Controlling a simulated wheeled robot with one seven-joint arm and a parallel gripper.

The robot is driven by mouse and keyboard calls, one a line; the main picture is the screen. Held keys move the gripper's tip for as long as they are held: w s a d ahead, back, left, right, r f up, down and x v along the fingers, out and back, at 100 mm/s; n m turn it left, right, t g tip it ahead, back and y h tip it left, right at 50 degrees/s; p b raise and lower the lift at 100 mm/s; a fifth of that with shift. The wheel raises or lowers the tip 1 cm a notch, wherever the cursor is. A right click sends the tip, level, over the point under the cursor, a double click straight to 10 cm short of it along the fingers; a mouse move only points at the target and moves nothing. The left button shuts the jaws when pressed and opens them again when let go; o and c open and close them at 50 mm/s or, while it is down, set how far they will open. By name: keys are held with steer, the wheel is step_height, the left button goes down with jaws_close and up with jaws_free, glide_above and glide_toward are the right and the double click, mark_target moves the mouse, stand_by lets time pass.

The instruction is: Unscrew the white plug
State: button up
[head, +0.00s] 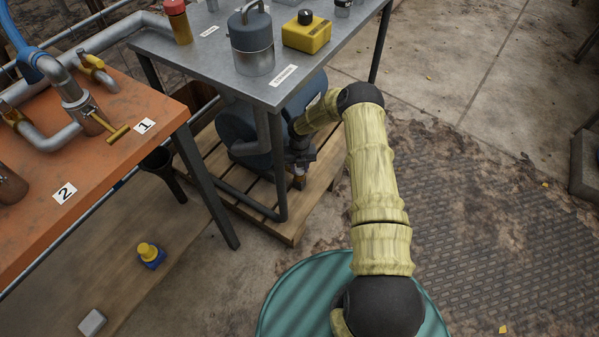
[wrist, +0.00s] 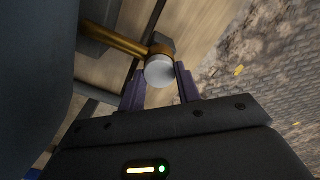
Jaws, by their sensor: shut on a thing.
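In the wrist view, the white plug (wrist: 159,71) is a round white cap at the end of a brass pipe (wrist: 112,38) with a dark fitting. My gripper (wrist: 161,76) has its two dark fingers on either side of the plug, shut on it. In the head view, my gripper (head: 299,165) is low beside the blue tank (head: 238,128), under the grey metal table. The plug is too small and covered to make out clearly in the head view.
The grey metal table (head: 228,62) stands over the tank, with its leg close to my gripper. The tank rests on a wooden pallet (head: 262,214). An orange table (head: 150,98) with pipes and valves is at the left. Open floor lies at the right.

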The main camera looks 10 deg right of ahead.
mark_target(300, 169)
steer(key=n, duration=0.4)
steer(key=shift+s+f+n, duration=0.2)
steer(key=shift+s+n, duration=0.1)
steer(key=shift+n, duration=0.1)
steer(key=o, duration=0.7)
steer(key=shift+w+r, duration=0.25)
steer(key=shift+r, duration=0.25)
steer(key=shift+r+p, duration=0.95)
steer(key=shift+r, duration=0.3)
steer(key=o, duration=0.6)
steer(key=shift+c, duration=0.2)
steer(key=c, duration=0.5)
